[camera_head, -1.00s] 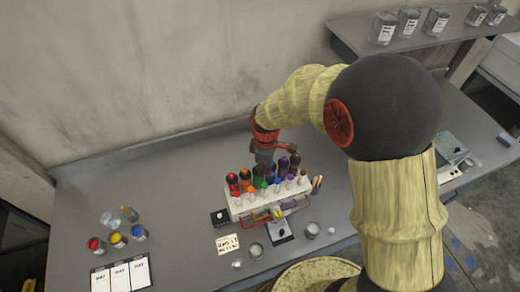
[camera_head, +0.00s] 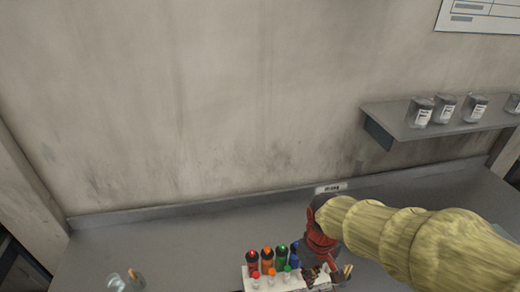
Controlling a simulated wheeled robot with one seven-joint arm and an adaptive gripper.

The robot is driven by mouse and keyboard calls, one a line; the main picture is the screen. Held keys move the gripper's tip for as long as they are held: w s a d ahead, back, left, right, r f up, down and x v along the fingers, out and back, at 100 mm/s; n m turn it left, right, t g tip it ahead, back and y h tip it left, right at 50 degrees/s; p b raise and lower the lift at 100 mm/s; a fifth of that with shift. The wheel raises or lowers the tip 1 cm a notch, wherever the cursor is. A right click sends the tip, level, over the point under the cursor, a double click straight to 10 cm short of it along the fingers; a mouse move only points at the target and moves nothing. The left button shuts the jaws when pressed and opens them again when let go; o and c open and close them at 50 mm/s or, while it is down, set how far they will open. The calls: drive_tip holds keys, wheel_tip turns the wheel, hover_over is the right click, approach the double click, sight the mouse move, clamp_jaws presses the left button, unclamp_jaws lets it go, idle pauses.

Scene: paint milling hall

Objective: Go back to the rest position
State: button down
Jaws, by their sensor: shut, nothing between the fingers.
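My arm, in a yellowish padded sleeve, comes in from the right edge. My gripper (camera_head: 316,277) is at its end, low in the picture, over the right part of a white rack (camera_head: 286,283). It is shut and seems to hold nothing. The rack holds bottles with red, orange, green and blue colours. The arm and gripper hide part of the rack and the bottles at its right. I cannot tell whether the gripper touches the rack.
The grey bench (camera_head: 160,244) runs along a stained wall (camera_head: 230,100). A shelf (camera_head: 400,128) with several labelled jars (camera_head: 444,108) juts out at the right. Clear glassware (camera_head: 126,282) stands at the lower left. The bench left of the rack is mostly bare.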

drive_tip(key=s+d+f+m+t+b, duration=0.1)
drive_tip(key=s+d+m+t+b, duration=0.3)
drive_tip(key=s+b, duration=0.4)
drive_tip(key=d+t+b, duration=0.1)
drive_tip(key=b, duration=0.6)
drive_tip(key=shift+d+f+b, duration=0.25)
drive_tip(key=shift+d+b, duration=0.05)
drive_tip(key=shift+b, duration=0.05)
drive_tip(key=c, duration=2.6)
unclamp_jaws()
